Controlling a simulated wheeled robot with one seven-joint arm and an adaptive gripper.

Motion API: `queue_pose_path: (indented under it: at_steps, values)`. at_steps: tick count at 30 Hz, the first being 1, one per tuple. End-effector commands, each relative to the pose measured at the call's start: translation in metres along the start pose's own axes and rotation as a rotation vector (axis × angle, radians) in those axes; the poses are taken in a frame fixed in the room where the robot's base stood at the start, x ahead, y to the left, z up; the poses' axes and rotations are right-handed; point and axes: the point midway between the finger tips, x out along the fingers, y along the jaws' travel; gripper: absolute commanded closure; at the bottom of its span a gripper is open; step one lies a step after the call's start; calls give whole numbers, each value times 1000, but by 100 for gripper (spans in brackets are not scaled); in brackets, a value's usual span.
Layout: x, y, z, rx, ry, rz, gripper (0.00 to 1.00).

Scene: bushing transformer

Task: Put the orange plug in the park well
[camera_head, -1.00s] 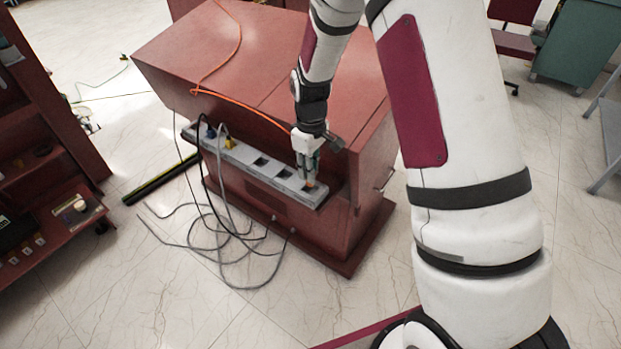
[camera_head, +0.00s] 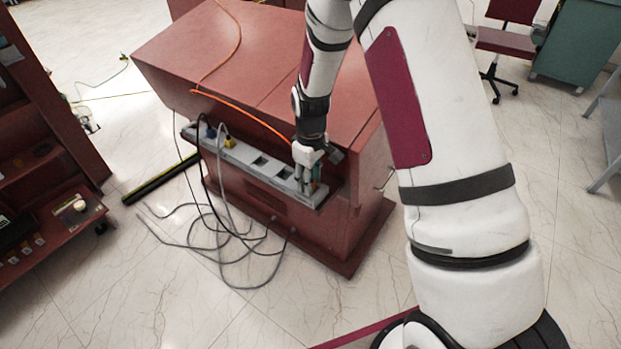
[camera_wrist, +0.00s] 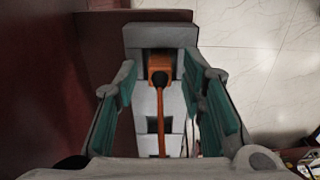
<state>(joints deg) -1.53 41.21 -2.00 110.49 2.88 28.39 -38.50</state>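The orange plug (camera_wrist: 159,66) stands at the dark opening of the end well of the grey well strip (camera_wrist: 187,38); its depth there is hard to tell. Its orange cable (camera_wrist: 161,120) runs down the wrist view. My gripper (camera_wrist: 168,92) is open, with teal finger pads left and right of the plug, and the plug shows apart from both. In the head view my gripper (camera_head: 310,184) is over the right end of the strip (camera_head: 238,152) and hides the plug. No label tells which well is the park well.
A blue plug (camera_head: 210,132) and a yellow plug (camera_head: 229,142) sit at the strip's left part, with empty wells to their right. The red-brown cabinet (camera_head: 275,60) rises behind the strip. Loose black and grey cables (camera_head: 235,235) hang to the floor.

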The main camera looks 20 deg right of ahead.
Motion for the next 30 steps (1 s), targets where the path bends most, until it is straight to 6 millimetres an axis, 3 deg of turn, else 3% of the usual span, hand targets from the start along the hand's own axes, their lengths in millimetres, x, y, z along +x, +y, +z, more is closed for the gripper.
queue_pose_path:
  at_steps: [8, 21, 30]
  values:
    - [-18, 0, -1, 0, 3, 2, 63]
    - [-102, 0, 0, 0, 2, 2, 63]
    - [-123, 0, 0, 0, 0, 0, 63]
